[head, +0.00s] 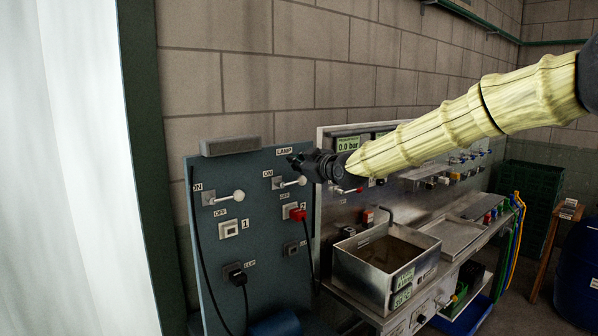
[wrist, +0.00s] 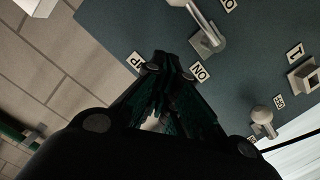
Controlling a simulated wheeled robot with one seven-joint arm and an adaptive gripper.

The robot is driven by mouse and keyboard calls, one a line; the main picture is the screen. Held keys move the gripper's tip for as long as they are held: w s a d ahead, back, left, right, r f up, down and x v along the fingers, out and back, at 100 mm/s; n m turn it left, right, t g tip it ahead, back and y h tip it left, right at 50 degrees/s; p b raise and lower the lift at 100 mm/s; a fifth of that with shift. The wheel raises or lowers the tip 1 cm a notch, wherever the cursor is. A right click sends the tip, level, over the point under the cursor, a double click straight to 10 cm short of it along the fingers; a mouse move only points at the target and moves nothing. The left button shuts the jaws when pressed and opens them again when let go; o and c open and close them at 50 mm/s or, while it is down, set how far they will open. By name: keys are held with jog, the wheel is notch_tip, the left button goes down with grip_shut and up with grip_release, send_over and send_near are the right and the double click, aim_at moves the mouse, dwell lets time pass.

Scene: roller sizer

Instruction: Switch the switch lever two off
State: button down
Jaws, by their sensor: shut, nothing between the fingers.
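Switch lever two (head: 289,183) is on the right of the blue-grey panel, with a metal plate and pale knob. In the head view its handle points sideways to the right, between the ON label above and OFF below. In the wrist view lever two (wrist: 207,38) shows just beyond and right of the fingertips. My gripper (head: 294,160) is shut and empty, just above lever two near the LAMP label. Its dark fingers (wrist: 167,58) meet at the tips in the wrist view. I cannot tell whether they touch the panel.
Switch lever one (head: 225,197) sits to the left, its handle also sideways. A metal basin (head: 350,285) stands to the right. A bright pale surface fills the far left.

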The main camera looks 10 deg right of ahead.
jog(key=f+b+v, duration=0.1)
jog(key=b+v, duration=0.2)
jog(key=v, duration=0.5)
jog(key=shift+s+d+r, duration=0.25)
jog(key=shift+s, duration=0.1)
